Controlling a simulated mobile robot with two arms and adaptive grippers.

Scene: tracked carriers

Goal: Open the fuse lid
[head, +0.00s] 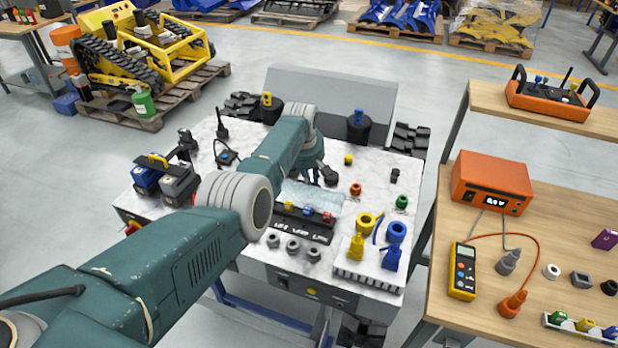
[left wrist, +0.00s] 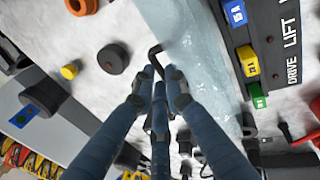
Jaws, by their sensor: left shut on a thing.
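The fuse lid (head: 312,198) is a clear, pale panel on the carrier's top deck, behind a row of coloured fuses (head: 308,211). In the left wrist view the lid (left wrist: 190,50) runs beside the blue, yellow and green fuses (left wrist: 248,62), which show clear of it. I cannot tell its exact tilt. My left gripper (head: 318,174) is at the lid's far edge. In the left wrist view its fingers (left wrist: 158,88) are closed on a thin black bent handle (left wrist: 155,52) at the lid's edge; the fingers hide its lower part. My right gripper is not in view.
Blue and yellow plugs (head: 393,240) stand at the deck's front right. A wooden bench (head: 440,310) with an orange power unit (head: 491,184) is at the right.

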